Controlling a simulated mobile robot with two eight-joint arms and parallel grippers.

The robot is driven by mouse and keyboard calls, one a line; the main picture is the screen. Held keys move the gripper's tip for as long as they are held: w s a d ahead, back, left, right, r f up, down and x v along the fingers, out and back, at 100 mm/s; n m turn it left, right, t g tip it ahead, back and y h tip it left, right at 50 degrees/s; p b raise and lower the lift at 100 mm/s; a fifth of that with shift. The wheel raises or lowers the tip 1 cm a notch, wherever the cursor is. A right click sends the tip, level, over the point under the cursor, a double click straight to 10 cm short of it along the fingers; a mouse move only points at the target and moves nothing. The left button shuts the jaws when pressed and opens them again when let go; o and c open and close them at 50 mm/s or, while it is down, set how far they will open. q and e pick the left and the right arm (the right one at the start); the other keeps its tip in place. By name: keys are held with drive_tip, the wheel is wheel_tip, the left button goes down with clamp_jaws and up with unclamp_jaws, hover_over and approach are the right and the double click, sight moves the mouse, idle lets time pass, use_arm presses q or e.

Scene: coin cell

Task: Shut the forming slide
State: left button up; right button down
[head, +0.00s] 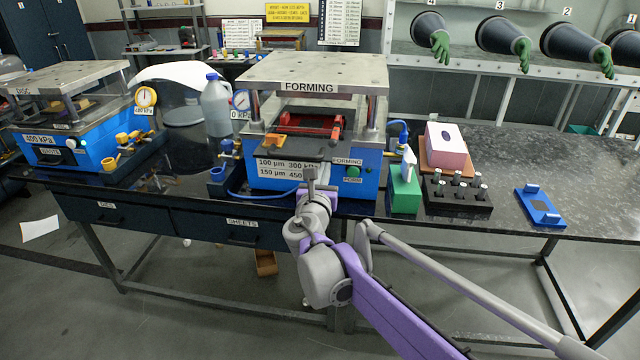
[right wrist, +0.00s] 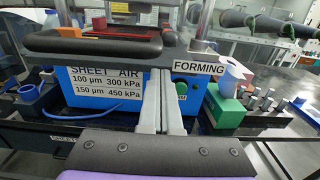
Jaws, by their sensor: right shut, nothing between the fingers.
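The forming press (head: 312,180) is a blue box with a grey top plate labelled FORMING, at the centre of the bench in the head view. Its slide (head: 300,145) carries a red frame (head: 310,122) under the top plate. In the right wrist view the slide, with a dark handle (right wrist: 95,42), juts toward me over the blue front face. My right gripper (head: 310,172) is shut and empty in front of the press. In the wrist view its fingers (right wrist: 158,75) reach up to the slide's front edge; I cannot tell if they touch. My left gripper is out of view.
A green button (head: 353,171) sits on the press front. To the right are a green box (head: 405,190), a black rack (head: 455,195) with several metal pieces and a blue fixture (head: 539,207). Another blue press (head: 75,145) and a bottle (head: 215,105) are at the left.

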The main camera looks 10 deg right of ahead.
drive_tip(key=p+x, duration=0.2)
drive_tip(key=x, duration=0.8)
drive_tip(key=shift+w, duration=0.2)
drive_tip(key=shift+f, duration=0.1)
